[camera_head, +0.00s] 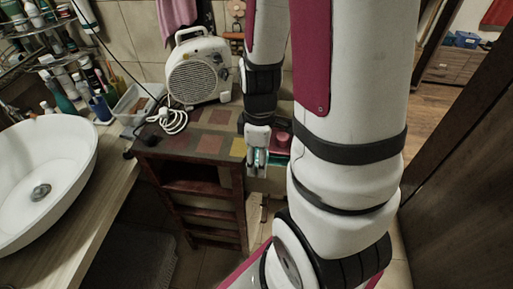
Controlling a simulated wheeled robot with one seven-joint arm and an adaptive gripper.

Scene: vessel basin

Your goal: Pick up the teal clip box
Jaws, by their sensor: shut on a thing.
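The teal clip box (260,158) shows as a small teal patch between the fingers of my gripper (258,164). My gripper points down and is shut on it, near the right end of the small tiled-top table (205,143). The fingers hide most of the box. I cannot tell how far the box is above any surface.
A white fan heater (197,75) with a coiled white cable (172,120) stands on the table. A red item (281,143) lies just right of my gripper. A white basin (40,175) and several bottles are at the left. A dark wooden door (460,175) is at the right.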

